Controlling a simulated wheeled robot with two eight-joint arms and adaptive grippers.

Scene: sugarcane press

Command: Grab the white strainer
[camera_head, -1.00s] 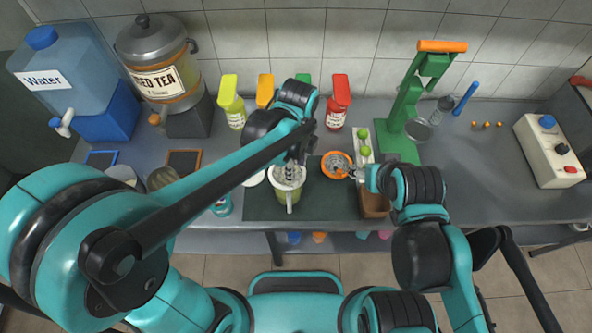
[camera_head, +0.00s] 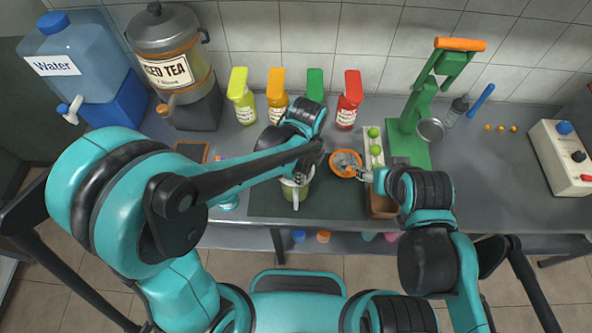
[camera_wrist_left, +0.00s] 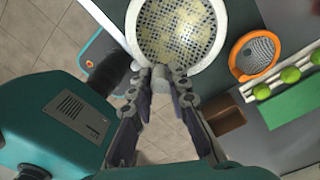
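The white strainer (camera_wrist_left: 178,30) shows in the left wrist view as a round perforated bowl with a pale rim. In the head view its rim (camera_head: 285,182) is partly hidden by my left arm, over a greenish vessel (camera_head: 305,195). My left gripper (camera_wrist_left: 159,78) has its fingertips close together at the strainer's near rim. A small pale part shows between them; whether they clamp it is unclear. My left gripper (camera_head: 300,172) is mostly hidden in the head view. My right gripper (camera_head: 360,174) is beside the orange strainer (camera_head: 333,167); its opening is too small to tell.
A wooden box (camera_head: 381,207) and a white holder with green limes (camera_head: 374,132) stand right of the dark mat (camera_head: 335,208). The green press (camera_head: 408,115) is farther right. Coloured bottles (camera_head: 347,108) line the back.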

